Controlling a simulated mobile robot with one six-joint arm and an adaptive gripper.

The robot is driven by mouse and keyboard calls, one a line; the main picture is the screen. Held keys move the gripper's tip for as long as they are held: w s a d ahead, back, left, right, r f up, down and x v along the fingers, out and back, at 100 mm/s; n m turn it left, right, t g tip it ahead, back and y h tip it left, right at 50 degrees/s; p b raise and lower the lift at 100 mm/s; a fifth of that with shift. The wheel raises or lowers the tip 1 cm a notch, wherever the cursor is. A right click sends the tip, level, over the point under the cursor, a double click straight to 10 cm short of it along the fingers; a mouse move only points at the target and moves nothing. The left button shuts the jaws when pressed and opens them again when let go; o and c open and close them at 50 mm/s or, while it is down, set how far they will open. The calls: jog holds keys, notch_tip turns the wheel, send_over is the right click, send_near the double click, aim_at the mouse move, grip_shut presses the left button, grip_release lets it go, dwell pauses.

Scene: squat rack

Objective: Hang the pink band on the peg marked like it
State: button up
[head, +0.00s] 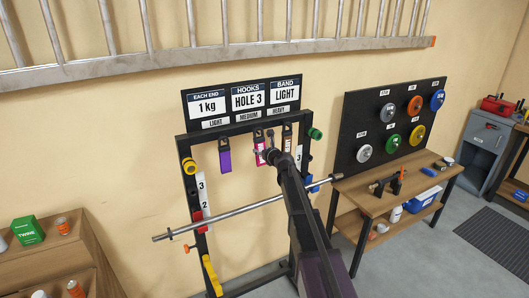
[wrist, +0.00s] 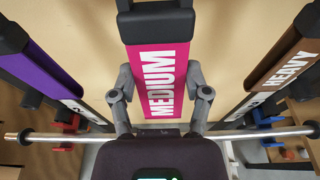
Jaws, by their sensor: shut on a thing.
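The pink band (wrist: 164,62) reads MEDIUM and hangs upright in the middle of the wrist view. A black piece covers its top end, and I cannot tell whether a peg passes through it. My gripper (wrist: 160,78) is shut on the band, one finger at each side edge. In the head view the pink band (head: 260,158) shows below the MEDIUM label (head: 248,117), partly hidden by my gripper (head: 268,154). The LIGHT label (head: 216,123) is to the left and the HEAVY label (head: 279,111) to the right.
A purple band (head: 225,161) hangs on the left and a brown HEAVY band (wrist: 284,62) on the right. A bar (head: 180,233) crosses the rack below. A shelf (head: 398,174) and plate board (head: 373,131) stand right. The wall between rack and left shelf is clear.

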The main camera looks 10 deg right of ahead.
jog(key=shift+w+a+f+b, duration=0.15)
jog(key=shift+w+f+b, duration=0.2)
jog(key=shift+w, duration=0.1)
dwell(0.6)
jog(key=o, duration=1.3)
